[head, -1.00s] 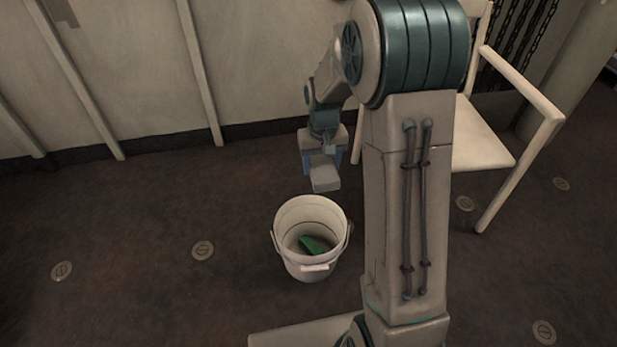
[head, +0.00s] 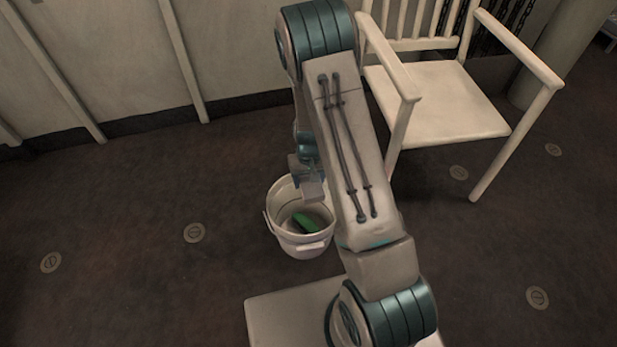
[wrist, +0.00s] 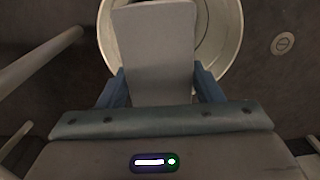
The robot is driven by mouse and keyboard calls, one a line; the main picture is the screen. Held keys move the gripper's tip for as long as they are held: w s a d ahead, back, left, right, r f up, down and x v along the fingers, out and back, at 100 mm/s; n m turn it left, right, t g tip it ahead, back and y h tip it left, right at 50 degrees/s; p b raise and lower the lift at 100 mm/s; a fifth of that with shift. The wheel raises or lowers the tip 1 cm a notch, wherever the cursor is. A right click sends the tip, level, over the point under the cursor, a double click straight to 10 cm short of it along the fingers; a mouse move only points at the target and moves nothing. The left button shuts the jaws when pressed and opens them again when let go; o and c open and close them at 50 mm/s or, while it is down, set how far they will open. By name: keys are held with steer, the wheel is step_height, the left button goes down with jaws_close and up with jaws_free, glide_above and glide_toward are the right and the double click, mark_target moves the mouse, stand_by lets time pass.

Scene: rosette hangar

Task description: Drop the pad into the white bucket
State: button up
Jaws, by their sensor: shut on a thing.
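The pad (wrist: 155,45) is a flat grey block. My gripper (wrist: 161,78) is shut on it, with one blue finger at each side. In the head view the pad (head: 313,191) hangs from my gripper (head: 305,170) at the back of the white bucket's opening. The white bucket (head: 284,238) stands upright on the floor, partly behind my arm. In the wrist view the bucket's rim (wrist: 232,35) curves around the pad, which hides much of the opening. I cannot tell how high the pad is above the rim.
A green object (head: 306,222) lies inside the bucket. A cream armchair (head: 440,100) stands to the right of my arm, behind the bucket. A pale panelled wall (head: 100,60) closes the back. The dark floor left of the bucket is clear, with round flush plates.

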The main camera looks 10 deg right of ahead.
step_height(320, 180, down, 6)
steer(key=b, duration=0.3)
steer(key=shift+r+b, duration=0.25)
steer(key=shift+b, duration=0.1)
steer(key=o, duration=1.1)
steer(key=shift+c, duration=0.2)
step_height(320, 180, up, 14)
steer(key=p, duration=0.5)
